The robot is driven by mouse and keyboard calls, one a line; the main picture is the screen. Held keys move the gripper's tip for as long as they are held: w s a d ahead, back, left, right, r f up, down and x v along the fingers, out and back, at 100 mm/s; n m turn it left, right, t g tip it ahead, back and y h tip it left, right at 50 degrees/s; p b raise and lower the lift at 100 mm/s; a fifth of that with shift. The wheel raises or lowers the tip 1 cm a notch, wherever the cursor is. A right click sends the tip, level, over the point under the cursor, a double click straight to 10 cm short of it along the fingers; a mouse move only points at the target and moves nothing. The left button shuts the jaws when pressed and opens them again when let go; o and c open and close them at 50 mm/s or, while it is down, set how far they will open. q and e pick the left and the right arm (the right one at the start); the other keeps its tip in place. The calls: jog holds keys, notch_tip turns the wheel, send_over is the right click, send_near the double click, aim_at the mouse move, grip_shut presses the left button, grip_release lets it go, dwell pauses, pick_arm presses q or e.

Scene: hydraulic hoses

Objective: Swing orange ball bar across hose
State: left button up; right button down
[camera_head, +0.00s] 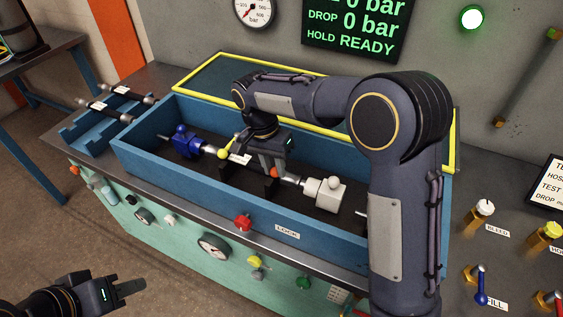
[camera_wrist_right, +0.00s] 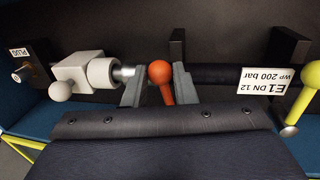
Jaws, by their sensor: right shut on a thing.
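The orange ball bar (camera_head: 273,172) sits at the hose line in the blue trough. In the right wrist view the orange ball bar (camera_wrist_right: 160,74) stands between the fingers of my right gripper (camera_wrist_right: 159,88), which is shut on it. The right gripper (camera_head: 271,163) reaches down into the trough from above. The black hose (camera_wrist_right: 217,76) runs sideways behind the fingers and carries a white E1 DN 12 label (camera_wrist_right: 280,78). Its middle is partly hidden by my gripper in the head view. My left gripper (camera_head: 125,288) is low at the left, away from the trough; its finger gap is unclear.
The blue trough (camera_head: 290,228) has raised walls. A white block (camera_head: 324,193) is at the hose's right end, a blue block (camera_head: 187,142) at its left. A yellow ball bar (camera_head: 225,152) stands beside the label.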

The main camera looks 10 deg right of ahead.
jog(key=shift+w+a+m+p, duration=0.45)
jog(key=shift+a+m+p, duration=0.1)
jog(key=shift+m, duration=0.55)
jog(key=c, duration=1.2)
grip_release()
jog(key=shift+r, duration=0.1)
jog(key=r, duration=0.5)
jog(key=w+a+r, duration=0.1)
jog(key=r, duration=0.1)
jog(key=shift+r, duration=0.25)
